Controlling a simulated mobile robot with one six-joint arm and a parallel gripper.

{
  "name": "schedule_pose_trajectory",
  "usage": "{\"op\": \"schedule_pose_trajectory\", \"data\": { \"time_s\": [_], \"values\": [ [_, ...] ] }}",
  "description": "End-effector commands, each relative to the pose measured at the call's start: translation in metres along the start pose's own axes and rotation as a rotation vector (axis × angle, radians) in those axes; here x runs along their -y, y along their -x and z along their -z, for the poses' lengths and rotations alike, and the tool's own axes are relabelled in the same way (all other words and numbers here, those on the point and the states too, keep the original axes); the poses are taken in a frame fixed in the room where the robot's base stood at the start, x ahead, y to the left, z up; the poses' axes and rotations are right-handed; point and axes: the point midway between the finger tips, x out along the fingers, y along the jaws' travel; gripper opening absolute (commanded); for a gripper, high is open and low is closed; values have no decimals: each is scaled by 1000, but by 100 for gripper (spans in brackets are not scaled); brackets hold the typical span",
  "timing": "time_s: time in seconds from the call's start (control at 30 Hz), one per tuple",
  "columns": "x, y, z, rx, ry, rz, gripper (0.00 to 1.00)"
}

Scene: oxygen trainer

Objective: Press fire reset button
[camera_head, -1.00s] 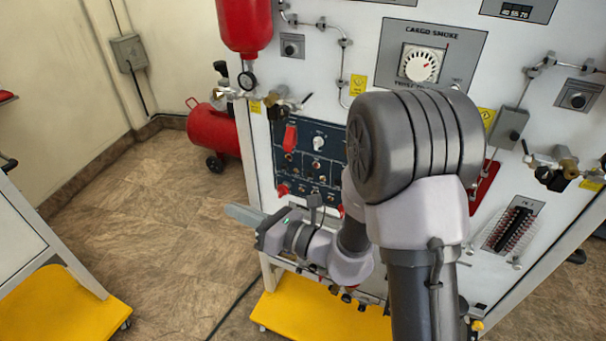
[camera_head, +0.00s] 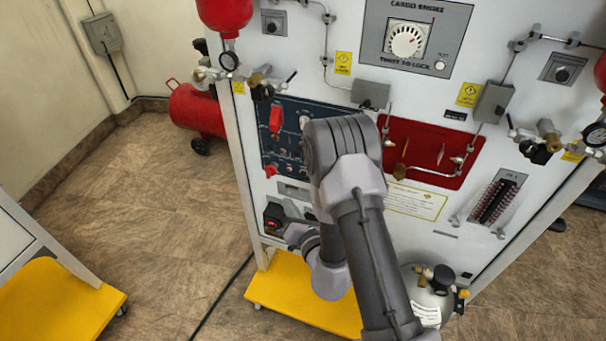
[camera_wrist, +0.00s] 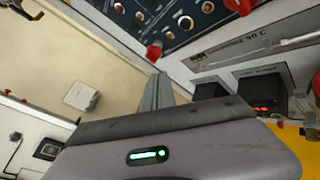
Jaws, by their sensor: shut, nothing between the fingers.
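The dark blue control panel (camera_head: 291,112) with switches and small round buttons is on the white trainer, left of my arm in the head view. Its lower part shows at the top of the wrist view (camera_wrist: 172,22). No label reading fire reset is legible, so I cannot tell which button it is. A red cover (camera_head: 276,121) and a red knob (camera_head: 270,171) are on the panel's left side. My gripper (camera_wrist: 157,92) shows in the wrist view as grey shut fingers, apart from and below the panel's edge. In the head view my arm hides the fingers and part of the panel.
A black box with a red display (camera_wrist: 262,96) is right of my fingers, below the panel. A red recessed plate (camera_head: 425,140) and a cargo smoke dial (camera_head: 405,40) are further right. Yellow base (camera_head: 300,295) is below.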

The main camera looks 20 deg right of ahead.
Motion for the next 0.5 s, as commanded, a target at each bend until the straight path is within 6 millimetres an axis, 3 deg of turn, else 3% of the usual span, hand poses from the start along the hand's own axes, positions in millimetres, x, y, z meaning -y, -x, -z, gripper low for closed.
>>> {"op": "schedule_pose_trajectory", "data": {
  "time_s": [0.5],
  "values": [
    [33,-46,-35,2,1,0,0]
  ]
}}
